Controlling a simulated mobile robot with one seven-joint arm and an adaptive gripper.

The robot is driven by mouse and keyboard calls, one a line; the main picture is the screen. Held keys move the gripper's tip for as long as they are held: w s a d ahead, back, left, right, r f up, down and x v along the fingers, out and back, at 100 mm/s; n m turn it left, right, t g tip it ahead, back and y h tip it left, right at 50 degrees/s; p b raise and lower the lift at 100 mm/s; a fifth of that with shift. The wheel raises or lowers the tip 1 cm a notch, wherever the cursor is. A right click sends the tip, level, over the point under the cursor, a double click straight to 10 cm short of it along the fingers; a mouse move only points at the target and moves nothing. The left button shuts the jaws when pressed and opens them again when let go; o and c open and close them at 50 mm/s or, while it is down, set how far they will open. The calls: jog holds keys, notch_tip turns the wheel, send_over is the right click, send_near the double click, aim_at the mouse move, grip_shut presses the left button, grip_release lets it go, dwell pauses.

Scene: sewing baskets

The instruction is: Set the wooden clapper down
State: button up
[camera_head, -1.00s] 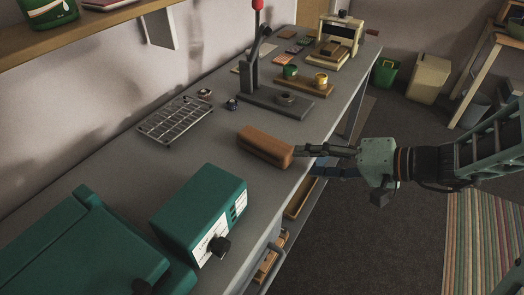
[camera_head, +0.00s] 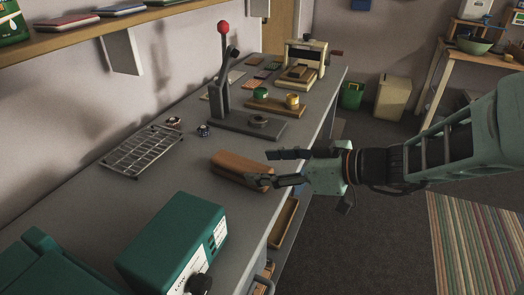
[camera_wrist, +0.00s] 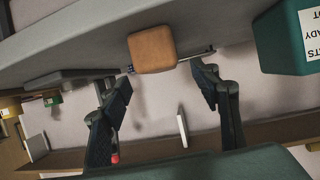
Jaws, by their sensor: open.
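The wooden clapper (camera_head: 236,167) is a brown block lying on the grey workbench (camera_head: 160,200), near its right edge. In the wrist view its squarish end face (camera_wrist: 152,50) shows at the top, beyond the fingertips. My gripper (camera_head: 268,168) is open at the clapper's right end, with its fingers spread apart. The lower finger overlaps the clapper's near end in the head view; I cannot tell whether it touches. In the wrist view my gripper (camera_wrist: 165,80) has nothing between its fingers.
A wire rack (camera_head: 143,150) lies left of the clapper. A press (camera_head: 222,85) with a red knob stands behind it, beside a wooden tray (camera_head: 276,107) with green and yellow cups. A green box (camera_head: 175,245) stands at the front. Bare bench lies between the clapper and the box.

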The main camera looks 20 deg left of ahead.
aim_at(250, 165)
jog(key=x, duration=0.7)
jog(key=shift+a+f+b, duration=0.15)
jog(key=shift+a+b, duration=0.05)
jog(key=shift+b, duration=0.1)
jog(key=shift+c, duration=0.7)
grip_shut()
